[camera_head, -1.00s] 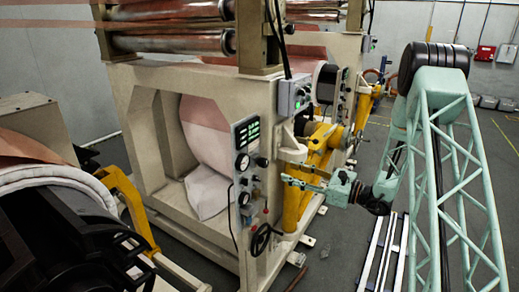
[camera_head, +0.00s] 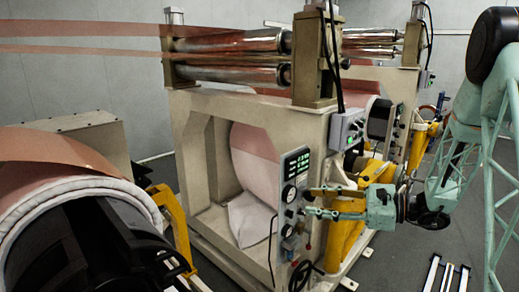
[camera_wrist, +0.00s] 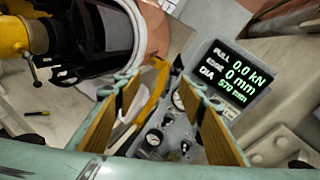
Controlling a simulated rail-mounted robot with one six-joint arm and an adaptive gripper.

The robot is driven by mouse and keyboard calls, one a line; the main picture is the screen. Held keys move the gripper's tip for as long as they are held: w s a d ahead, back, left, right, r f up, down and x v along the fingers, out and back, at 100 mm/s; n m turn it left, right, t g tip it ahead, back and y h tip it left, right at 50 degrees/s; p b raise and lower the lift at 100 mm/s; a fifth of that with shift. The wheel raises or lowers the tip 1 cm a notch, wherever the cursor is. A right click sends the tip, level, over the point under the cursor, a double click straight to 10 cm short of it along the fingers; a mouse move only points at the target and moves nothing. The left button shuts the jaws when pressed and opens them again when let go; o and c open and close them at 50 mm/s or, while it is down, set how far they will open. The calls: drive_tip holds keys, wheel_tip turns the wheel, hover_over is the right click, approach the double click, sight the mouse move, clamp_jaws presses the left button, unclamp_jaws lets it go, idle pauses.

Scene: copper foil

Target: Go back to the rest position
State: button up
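My gripper (camera_head: 308,201) is at the end of my pale green arm, in front of the right edge of the grey control panel (camera_head: 291,166) in the head view. In the wrist view my gripper (camera_wrist: 160,82) has its two wood-coloured finger pads spread well apart, with nothing held between them. The panel's lit display (camera_wrist: 237,76) reads 0.0 kN, 0 mm and 570 mm, to the right beyond the fingers. Dials and knobs show in the gap between the fingers. I cannot tell how far the fingertips are from the panel.
Yellow supports (camera_head: 346,240) stand behind my gripper. Another large roll (camera_head: 50,195) stands at the left front. White rails (camera_head: 448,276) lie on the floor at the right.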

drive_tip(key=s+a+r+n+g+h+b, duration=0.1)
drive_tip(key=s+a+r+n+g+h, duration=0.25)
drive_tip(key=s, duration=0.85)
drive_tip(key=s+a+r+n+g+h, duration=0.1)
drive_tip(key=s+a+r+n+g, duration=0.35)
drive_tip(key=s, duration=0.85)
drive_tip(key=s+d+r+n+t+h, duration=0.1)
drive_tip(key=s+d+n+h, duration=0.2)
drive_tip(key=s, duration=0.5)
drive_tip(key=s+d+r+n+t+h+b, duration=0.1)
drive_tip(key=s+d+n+t+h, duration=0.1)
drive_tip(key=s, duration=0.6)
drive_tip(key=s+d+n+t+h+b, duration=0.1)
drive_tip(key=s+d+n+t+h, duration=0.1)
drive_tip(key=s+d+n+h, duration=0.3)
drive_tip(key=shift+s+r+n, duration=0.4)
drive_tip(key=shift+s, duration=1.25)
idle(1.8)
